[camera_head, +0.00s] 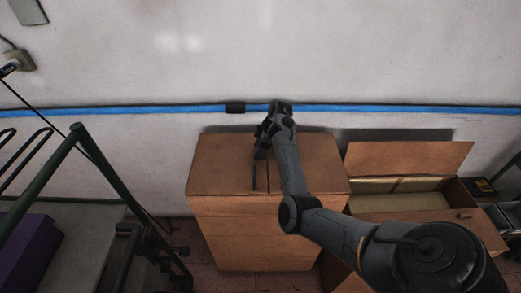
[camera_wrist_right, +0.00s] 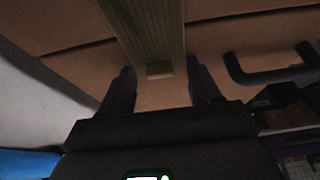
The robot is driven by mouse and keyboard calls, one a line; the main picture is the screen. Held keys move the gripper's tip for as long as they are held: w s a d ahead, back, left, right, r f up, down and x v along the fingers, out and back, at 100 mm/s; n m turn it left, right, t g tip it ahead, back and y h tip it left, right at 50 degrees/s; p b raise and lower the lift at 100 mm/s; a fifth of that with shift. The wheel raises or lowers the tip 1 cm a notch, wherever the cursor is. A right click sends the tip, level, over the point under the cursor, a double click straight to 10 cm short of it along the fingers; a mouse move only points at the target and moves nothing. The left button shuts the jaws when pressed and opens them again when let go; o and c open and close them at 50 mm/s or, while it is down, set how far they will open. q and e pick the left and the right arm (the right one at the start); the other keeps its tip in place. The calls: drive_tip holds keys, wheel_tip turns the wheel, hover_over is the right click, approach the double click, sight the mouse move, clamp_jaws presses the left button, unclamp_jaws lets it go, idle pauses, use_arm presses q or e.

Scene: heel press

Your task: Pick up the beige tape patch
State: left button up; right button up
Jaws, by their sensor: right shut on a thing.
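My right gripper (camera_head: 261,152) reaches down at the back of the brown cabinet top (camera_head: 217,170). A long ribbed brown strip (camera_wrist_right: 152,30) runs up from the patch. The exact contact between fingers and patch is too dark to make out. In the head view I cannot make out the patch at the gripper.
A black bar handle (camera_wrist_right: 270,70) is right of the fingers in the wrist view. An open cardboard box (camera_head: 405,158) stands right of the cabinet. A blue stripe (camera_head: 180,109) crosses the wall behind. A green metal frame (camera_head: 105,170) and a purple block (camera_head: 28,250) are at left.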

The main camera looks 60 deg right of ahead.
drive_tip(key=shift+r, duration=0.75)
wheel_tip(320, 180, up, 2)
drive_tip(key=shift+r, duration=0.2)
drive_tip(key=s+d+r+p, duration=0.4)
drive_tip(key=s+r+p, duration=0.5)
drive_tip(key=s+p, duration=0.1)
drive_tip(key=shift+s+d+r, duration=0.15)
drive_tip(key=shift+s+r, duration=0.25)
